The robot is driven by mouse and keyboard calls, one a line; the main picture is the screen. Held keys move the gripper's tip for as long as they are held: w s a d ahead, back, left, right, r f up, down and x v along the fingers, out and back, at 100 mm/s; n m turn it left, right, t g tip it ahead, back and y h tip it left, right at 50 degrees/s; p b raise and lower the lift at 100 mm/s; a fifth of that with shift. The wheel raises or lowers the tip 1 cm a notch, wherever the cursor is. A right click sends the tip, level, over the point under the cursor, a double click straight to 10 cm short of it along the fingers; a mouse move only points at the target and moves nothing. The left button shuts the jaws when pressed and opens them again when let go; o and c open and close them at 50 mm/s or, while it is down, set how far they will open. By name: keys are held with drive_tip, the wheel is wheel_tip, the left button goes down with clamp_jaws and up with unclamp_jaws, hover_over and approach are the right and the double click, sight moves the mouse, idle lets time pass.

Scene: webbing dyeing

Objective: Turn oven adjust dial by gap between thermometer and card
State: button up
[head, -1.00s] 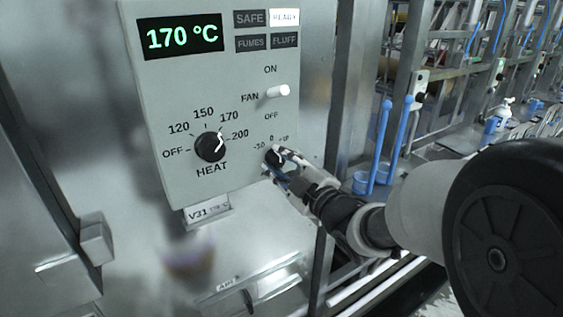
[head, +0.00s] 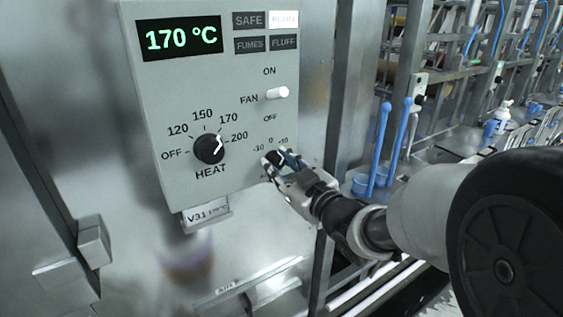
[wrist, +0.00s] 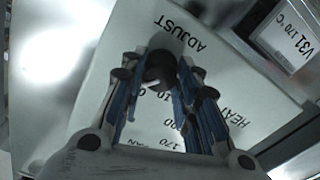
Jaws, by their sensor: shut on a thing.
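The small black adjust dial (head: 276,157) sits at the lower right of the grey oven panel, under a -10, 0, +10 scale. My gripper (head: 278,163) is shut on it, one finger on each side. In the wrist view the dial (wrist: 160,68) is between the blue-padded fingers, below the word ADJUST; the fingers partly cover its scale. The dial's pointer is too small to read surely. The thermometer display (head: 180,39) reads 170 °C in green. The card (head: 207,214) hangs under the panel and reads V31; in the wrist view its number (wrist: 289,38) looks like 170 °C.
The white FAN lever (head: 278,93) is above, between ON and OFF. The READY lamp (head: 284,19) is lit. A steel post (head: 340,110) stands right of the panel.

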drive_tip(key=shift+m, duration=0.4)
drive_tip(key=o, duration=1.1)
drive_tip(key=shift+c, duration=0.2)
drive_tip(key=shift+s+d, duration=0.1)
drive_tip(key=v, duration=1.1)
drive_tip(key=shift+s+d, duration=0.2)
drive_tip(key=shift+s, duration=0.1)
